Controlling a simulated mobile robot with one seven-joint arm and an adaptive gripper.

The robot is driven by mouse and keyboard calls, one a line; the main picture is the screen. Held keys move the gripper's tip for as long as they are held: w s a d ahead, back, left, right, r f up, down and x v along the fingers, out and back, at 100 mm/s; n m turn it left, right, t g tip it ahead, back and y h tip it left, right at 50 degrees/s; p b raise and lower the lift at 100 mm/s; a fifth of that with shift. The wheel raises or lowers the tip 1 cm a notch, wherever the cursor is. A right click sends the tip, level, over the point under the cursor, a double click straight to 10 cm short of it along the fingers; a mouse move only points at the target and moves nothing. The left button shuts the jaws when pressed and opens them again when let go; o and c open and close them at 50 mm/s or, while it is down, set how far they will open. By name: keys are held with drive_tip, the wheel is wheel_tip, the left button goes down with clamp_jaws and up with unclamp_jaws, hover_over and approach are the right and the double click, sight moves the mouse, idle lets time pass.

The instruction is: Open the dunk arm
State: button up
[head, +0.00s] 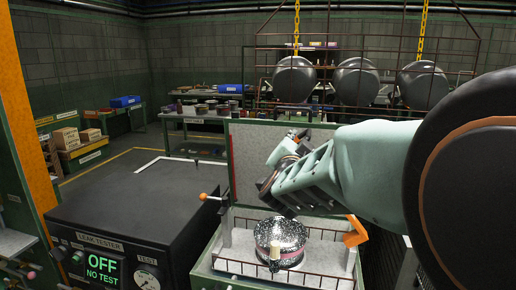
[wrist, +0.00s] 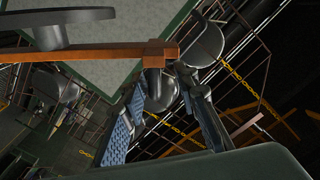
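An orange bracket-like arm (head: 356,232), likely the dunk arm, shows at the right of the tank (head: 215,262). A speckled black-and-white pot (head: 280,238) sits in the tank's wire basket. In the wrist view, an orange bar (wrist: 95,53) crosses the upper left and ends in a block beside a rounded grey knob. My gripper (wrist: 170,95) has its two fingers spread, with the knob showing between them; I cannot tell whether they touch it. In the head view my arm reaches over the tank, and the fingers are hard to make out.
The black leak tester (head: 130,225) stands left of the tank, its display reading OFF, NO TEST. An orange-tipped lever (head: 204,196) sticks out at the tank's left. A light panel (head: 250,155) stands behind the tank. Dark pots (head: 294,79) hang behind on yellow chains.

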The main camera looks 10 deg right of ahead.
drive_tip(key=p+v, duration=0.2)
drive_tip(key=v, duration=0.5)
drive_tip(key=shift+s+p, duration=0.2)
drive_tip(key=shift+p, duration=0.15)
idle(0.5)
